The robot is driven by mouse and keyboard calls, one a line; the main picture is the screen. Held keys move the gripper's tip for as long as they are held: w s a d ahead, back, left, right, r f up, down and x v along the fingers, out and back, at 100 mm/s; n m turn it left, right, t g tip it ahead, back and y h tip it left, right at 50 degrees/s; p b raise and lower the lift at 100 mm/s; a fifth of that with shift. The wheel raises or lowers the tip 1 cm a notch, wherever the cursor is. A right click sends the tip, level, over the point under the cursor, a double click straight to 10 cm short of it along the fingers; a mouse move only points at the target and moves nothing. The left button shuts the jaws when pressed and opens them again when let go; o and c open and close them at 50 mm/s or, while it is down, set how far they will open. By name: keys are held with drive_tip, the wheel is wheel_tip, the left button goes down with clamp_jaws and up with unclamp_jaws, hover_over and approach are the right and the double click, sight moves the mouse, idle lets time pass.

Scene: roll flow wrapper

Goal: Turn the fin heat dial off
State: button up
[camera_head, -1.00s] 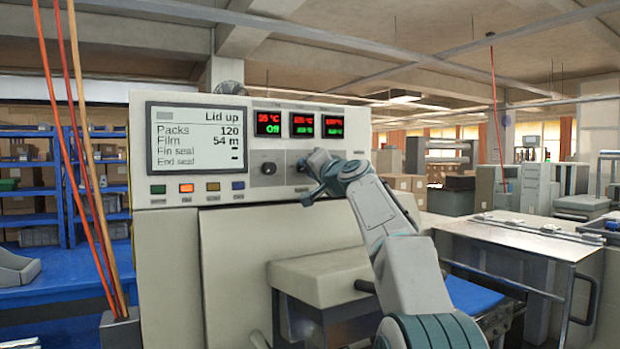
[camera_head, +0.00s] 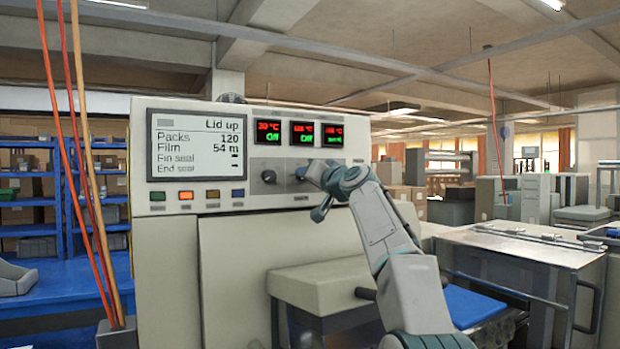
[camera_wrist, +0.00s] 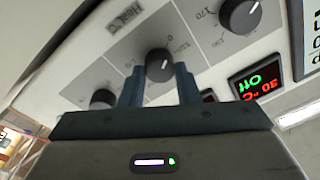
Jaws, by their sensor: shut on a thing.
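A row of black heat dials is on the panel of the cream machine (camera_head: 165,240). In the wrist view, my gripper (camera_wrist: 160,78) has its two fingers on either side of the middle dial (camera_wrist: 159,60) and is shut on it. In the head view, my gripper (camera_head: 308,173) is against the panel below the middle display (camera_head: 303,133), which reads a red temperature and a green "Off". It mostly hides that dial. The left dial (camera_head: 269,176) is free, below the left display (camera_head: 268,131), also "Off". I cannot read which dial is the fin one.
The right display (camera_head: 333,135) shows a green line that is not "Off". The right dial (camera_wrist: 103,98) is close beside my fingers in the wrist view. A status screen (camera_head: 198,142) reads "Lid up". Coloured buttons (camera_head: 186,194) are below it.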

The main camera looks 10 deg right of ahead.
drive_tip(key=shift+f, duration=0.1)
drive_tip(key=o, duration=1)
drive_tip(key=shift+s, duration=0.1)
drive_tip(key=shift+b+v, duration=3.85)
drive_tip(key=shift+v, duration=2.95)
drive_tip(key=shift+d, duration=0.1)
